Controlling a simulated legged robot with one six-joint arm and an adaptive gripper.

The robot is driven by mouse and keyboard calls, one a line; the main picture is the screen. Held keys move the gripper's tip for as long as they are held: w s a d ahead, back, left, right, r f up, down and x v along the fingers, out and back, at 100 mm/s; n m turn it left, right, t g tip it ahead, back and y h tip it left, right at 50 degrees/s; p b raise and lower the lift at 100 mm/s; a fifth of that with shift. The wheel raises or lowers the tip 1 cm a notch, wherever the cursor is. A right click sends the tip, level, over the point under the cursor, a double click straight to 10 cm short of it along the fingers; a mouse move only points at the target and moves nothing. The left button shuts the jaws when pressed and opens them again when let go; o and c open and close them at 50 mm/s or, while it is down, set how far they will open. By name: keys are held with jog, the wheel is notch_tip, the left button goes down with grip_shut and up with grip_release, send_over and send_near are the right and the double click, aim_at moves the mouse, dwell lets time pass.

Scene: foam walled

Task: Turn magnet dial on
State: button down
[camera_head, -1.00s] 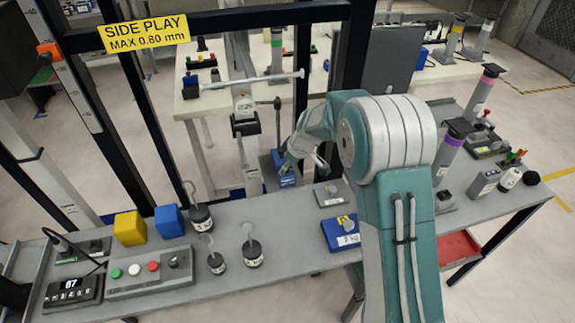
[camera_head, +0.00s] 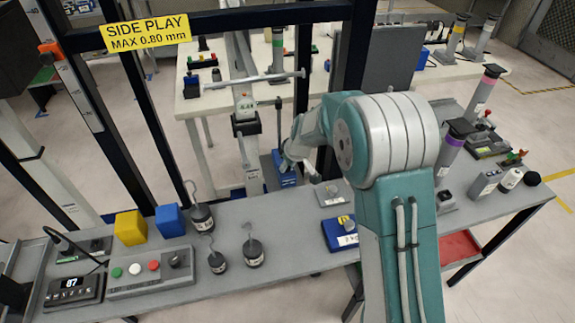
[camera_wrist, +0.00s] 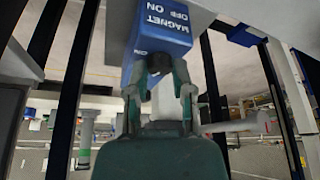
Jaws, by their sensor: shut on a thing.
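The blue magnet base (camera_head: 287,180) stands on the bench at the foot of an upright post. In the wrist view the magnet base (camera_wrist: 165,22) fills the top middle and shows upside-down white lettering: MAGNET, OFF and ON. My gripper (camera_wrist: 160,68) is at its near face, with both fingers closed around the dial there. The fingers hide most of the dial, so its exact setting cannot be read. In the head view my gripper (camera_head: 288,163) is small and partly hidden by my own wrist.
On the bench are several hooked weights (camera_head: 202,217), a yellow cube (camera_head: 130,228), a blue cube (camera_head: 170,221) and a button box (camera_head: 150,275). Dark frame posts (camera_head: 345,85) stand close behind my gripper.

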jog(key=m+h, duration=0.1)
jog(key=m, duration=0.2)
jog(key=m+h, duration=0.1)
jog(key=m, duration=0.3)
jog(key=shift+s+a+f+t+h, duration=0.1)
jog(key=shift+s+f+t+h, duration=0.05)
jog(key=shift+t+h, duration=0.25)
jog(key=m+h, duration=0.1)
jog(key=m, duration=0.2)
jog(key=m+h, duration=0.1)
jog(key=m, duration=0.2)
jog(key=shift+a+m+g, duration=0.2)
jog(key=shift+m+g, duration=0.1)
jog(key=shift+c, duration=2.4)
grip_release()
jog(key=shift+a, duration=0.2)
